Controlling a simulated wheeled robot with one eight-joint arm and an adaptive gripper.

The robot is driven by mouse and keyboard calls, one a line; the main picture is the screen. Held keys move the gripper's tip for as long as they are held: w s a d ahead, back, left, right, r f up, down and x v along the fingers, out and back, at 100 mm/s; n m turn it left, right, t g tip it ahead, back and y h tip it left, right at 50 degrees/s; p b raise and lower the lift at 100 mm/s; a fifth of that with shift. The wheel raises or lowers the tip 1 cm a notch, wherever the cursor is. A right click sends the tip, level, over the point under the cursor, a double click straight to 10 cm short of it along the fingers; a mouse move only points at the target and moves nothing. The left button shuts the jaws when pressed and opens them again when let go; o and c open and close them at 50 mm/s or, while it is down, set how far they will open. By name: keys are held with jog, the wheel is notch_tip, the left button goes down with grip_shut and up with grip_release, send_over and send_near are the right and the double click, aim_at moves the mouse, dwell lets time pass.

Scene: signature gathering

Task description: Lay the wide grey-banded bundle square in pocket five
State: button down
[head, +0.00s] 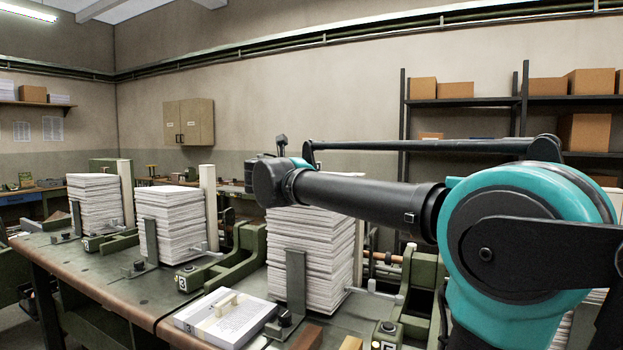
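A low white paper bundle (238,329) lies flat on the bench near the bottom centre. It has printing on its top and a cream strip-like piece across it. I cannot make out for sure whether its band is grey. A number plate reading 3 (182,283) is on the green fixture behind it, and another plate (388,346) is cut off at the bottom edge. I cannot pick out pocket five. My arm reaches from the right across the picture, above a tall paper stack. My gripper does not show.
Tall paper stacks stand in green fixtures along the bench (110,277): a left one (95,203), a middle one (170,225) and a right one (312,258). Upright metal plates stand before them. Shelves with cardboard boxes (583,133) are at the back right.

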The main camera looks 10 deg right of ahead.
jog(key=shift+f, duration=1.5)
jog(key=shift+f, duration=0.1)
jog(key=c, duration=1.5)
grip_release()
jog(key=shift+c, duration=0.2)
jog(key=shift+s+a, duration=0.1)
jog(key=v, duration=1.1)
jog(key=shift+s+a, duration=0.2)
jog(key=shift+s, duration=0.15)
